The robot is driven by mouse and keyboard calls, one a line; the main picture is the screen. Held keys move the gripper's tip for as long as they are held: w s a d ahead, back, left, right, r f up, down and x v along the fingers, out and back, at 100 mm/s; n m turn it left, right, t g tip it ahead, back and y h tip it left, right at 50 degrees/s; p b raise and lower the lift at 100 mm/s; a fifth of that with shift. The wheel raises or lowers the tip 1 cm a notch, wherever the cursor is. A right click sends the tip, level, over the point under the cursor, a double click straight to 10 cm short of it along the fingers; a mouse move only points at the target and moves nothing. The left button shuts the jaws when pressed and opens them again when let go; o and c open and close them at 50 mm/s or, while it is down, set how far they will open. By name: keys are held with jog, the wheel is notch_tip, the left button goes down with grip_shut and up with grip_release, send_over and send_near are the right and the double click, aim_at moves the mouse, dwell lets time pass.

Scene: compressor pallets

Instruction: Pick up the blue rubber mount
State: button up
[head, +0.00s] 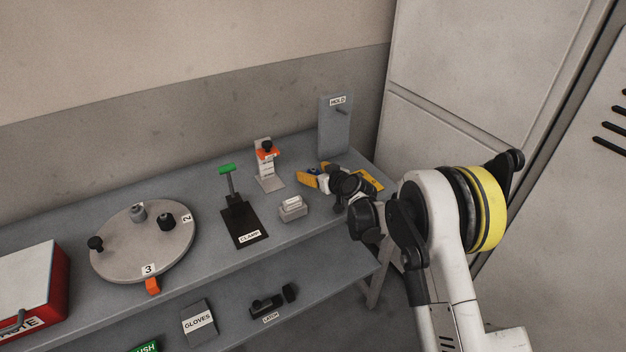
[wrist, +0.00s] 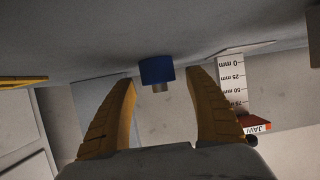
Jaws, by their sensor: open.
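The blue rubber mount (wrist: 157,70) is a small dark blue block with a short metal stud, seen ahead between my fingertips in the wrist view. It stands on the grey bench top, with a visible gap to each finger. In the head view only a bit of blue (head: 314,170) shows between the fingers. My gripper (wrist: 163,77) has two yellow fingers spread apart, one on each side of the mount. It also shows in the head view (head: 317,173), low over the right part of the bench, and its wrist hides some of the bench.
A white scale stand (head: 267,170) with an orange slider, a HOLD plate (head: 334,130) and a small light block (head: 293,208) are near my gripper. A yellow-edged plate (head: 371,181) lies to the right. The clamp (head: 240,220) and turntable (head: 125,255) stand further left.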

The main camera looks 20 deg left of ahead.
aim_at(314, 169)
jog(key=shift+w+a, duration=0.2)
jog(key=c, duration=1.3)
jog(key=shift+r, duration=0.5)
jog(key=r, duration=0.1)
jog(key=r+p, duration=0.2)
jog(key=r, duration=0.1)
jog(key=shift+s+d, duration=0.2)
jog(key=shift+d, duration=0.15)
jog(key=p+v, duration=0.1)
jog(key=v, duration=0.3)
jog(key=r+p+v, duration=0.1)
jog(key=v, duration=0.3)
jog(key=w+p+v, duration=0.1)
jog(key=v, duration=0.3)
jog(key=shift+s+d+r, duration=0.15)
jog(key=shift+r, duration=0.05)
